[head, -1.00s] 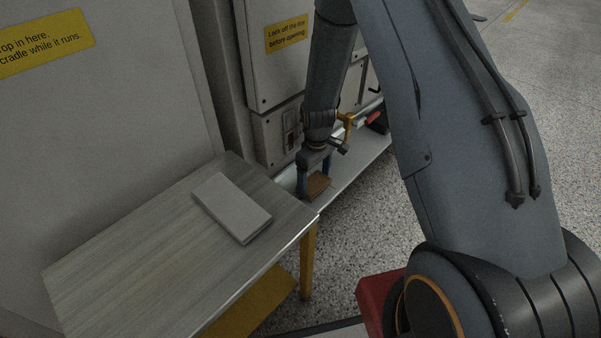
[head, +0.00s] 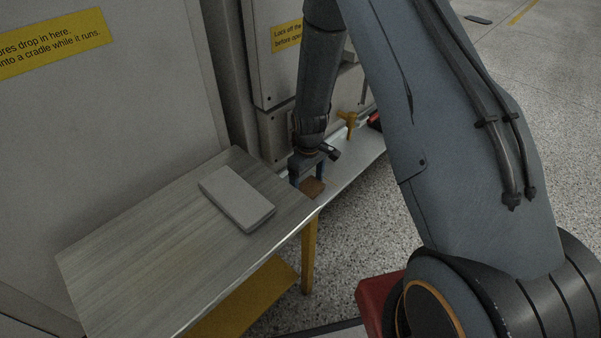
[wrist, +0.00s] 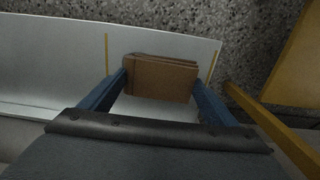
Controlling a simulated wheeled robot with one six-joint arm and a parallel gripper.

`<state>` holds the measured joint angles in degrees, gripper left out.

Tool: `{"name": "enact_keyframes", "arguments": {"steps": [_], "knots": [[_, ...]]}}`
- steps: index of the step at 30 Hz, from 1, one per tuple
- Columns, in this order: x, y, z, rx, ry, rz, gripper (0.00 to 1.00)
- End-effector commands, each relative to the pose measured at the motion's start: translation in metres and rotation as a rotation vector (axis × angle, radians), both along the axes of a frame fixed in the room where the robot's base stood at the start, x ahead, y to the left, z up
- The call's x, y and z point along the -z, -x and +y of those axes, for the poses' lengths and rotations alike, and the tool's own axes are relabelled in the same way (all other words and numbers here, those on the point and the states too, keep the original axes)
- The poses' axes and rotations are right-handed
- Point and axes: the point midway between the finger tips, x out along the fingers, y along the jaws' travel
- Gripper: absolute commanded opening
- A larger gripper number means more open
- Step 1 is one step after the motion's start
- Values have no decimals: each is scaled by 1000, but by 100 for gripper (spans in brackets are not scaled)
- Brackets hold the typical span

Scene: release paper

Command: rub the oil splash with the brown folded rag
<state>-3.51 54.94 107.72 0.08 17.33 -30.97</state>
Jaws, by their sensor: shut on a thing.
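The brown folded rag (head: 314,188) is between the blue fingers of my gripper (head: 307,178), by the near end of a pale metal shelf. In the wrist view the rag (wrist: 160,80) spans the gap between both fingertips, and my gripper (wrist: 161,82) is shut on it. The rag is over the shelf surface; I cannot tell whether it touches it. I see no oil splash in either view; it may be hidden under the rag or the arm.
The pale shelf (head: 350,166) runs along a grey cabinet, with a yellow valve-like part (head: 347,119) and a red item (head: 375,121) farther along. A wood-topped table (head: 150,240) with a grey slab (head: 238,197) stands close on the left.

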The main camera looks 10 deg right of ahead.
Motion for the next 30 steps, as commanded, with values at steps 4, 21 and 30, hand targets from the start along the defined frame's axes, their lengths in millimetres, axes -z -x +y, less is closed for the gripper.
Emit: {"name": "enact_keyframes", "arguments": {"steps": [4,21,30], "knots": [[1,3,9,3,0,2,61],[-50,4,17,5,0,0,61],[-76,4,15,8,0,0,61]]}}
